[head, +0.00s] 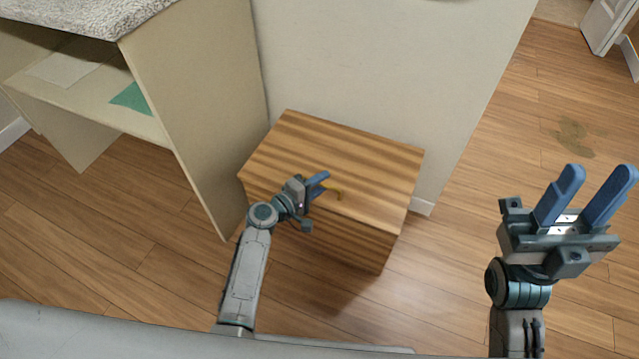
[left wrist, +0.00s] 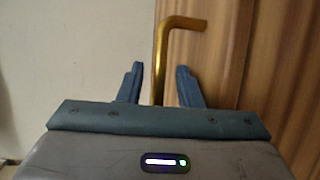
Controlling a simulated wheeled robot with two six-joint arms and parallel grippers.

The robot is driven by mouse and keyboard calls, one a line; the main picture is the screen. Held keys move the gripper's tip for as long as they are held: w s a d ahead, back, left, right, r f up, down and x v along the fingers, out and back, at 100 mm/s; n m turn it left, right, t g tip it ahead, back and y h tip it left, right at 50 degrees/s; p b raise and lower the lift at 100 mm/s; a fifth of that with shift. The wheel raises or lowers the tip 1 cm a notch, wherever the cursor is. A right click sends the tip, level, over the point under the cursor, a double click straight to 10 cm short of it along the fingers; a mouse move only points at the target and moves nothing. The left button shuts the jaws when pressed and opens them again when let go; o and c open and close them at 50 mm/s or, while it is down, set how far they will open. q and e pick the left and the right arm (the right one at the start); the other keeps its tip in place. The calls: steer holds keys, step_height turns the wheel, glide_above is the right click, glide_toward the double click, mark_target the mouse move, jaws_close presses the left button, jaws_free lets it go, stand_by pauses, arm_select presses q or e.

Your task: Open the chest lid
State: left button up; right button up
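The wooden chest (head: 350,152) stands on the floor against the wall, its striped lid down. A golden bar handle (head: 338,193) is on the lid near its front edge, partly hidden by my left gripper. My left gripper (head: 320,181) is at the handle. In the left wrist view, the bent handle (left wrist: 160,62) lies between the two blue fingers (left wrist: 158,78), with a gap showing on each side. The wood of the chest (left wrist: 228,55) fills the right of that view. My right gripper (head: 596,176) is open and empty, far right of the chest.
A pale wall (head: 385,70) is behind.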

arm_select(q)
jaws_close()
